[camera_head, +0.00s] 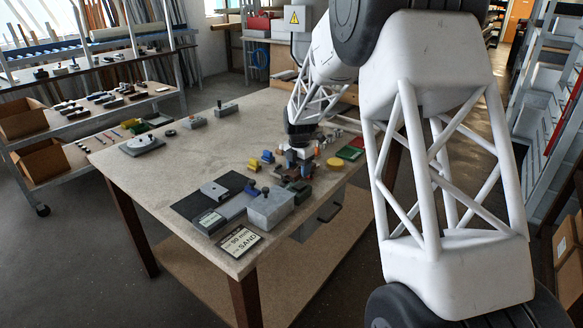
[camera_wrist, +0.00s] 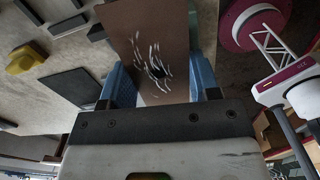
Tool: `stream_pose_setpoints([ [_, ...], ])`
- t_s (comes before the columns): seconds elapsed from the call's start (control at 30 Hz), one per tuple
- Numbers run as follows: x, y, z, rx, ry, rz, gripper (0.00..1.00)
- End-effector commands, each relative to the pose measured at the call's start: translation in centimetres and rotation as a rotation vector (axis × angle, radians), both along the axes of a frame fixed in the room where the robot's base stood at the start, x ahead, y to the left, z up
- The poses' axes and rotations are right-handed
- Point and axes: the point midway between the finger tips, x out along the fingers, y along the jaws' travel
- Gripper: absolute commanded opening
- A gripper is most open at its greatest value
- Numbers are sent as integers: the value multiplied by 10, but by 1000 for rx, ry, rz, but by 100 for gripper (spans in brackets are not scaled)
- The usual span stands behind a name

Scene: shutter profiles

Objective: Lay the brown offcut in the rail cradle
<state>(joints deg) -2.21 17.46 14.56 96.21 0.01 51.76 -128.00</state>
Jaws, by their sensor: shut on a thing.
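My gripper (camera_wrist: 158,88) shows in the wrist view with its two blue fingers on either side of a brown offcut (camera_wrist: 165,25). The offcut is a flat brown piece with pale scratch-like marks, and it extends beyond the fingertips. My gripper is shut on it. In the head view my gripper (camera_head: 299,156) is low over the right part of the table, among small coloured parts; the offcut is too small and covered there to make out. I cannot surely pick out the rail cradle in either view.
A yellow disc (camera_head: 336,162) and a green plate (camera_head: 350,153) lie right of my gripper. The table's middle left is clear.

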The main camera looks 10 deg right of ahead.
Motion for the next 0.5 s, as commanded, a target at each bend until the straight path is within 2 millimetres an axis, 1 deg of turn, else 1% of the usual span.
stream_pose_setpoints([
  [0.2,-1,1,-3,0,0,77,32],
  [0.5,-1,1,-4,0,0,85,32],
])
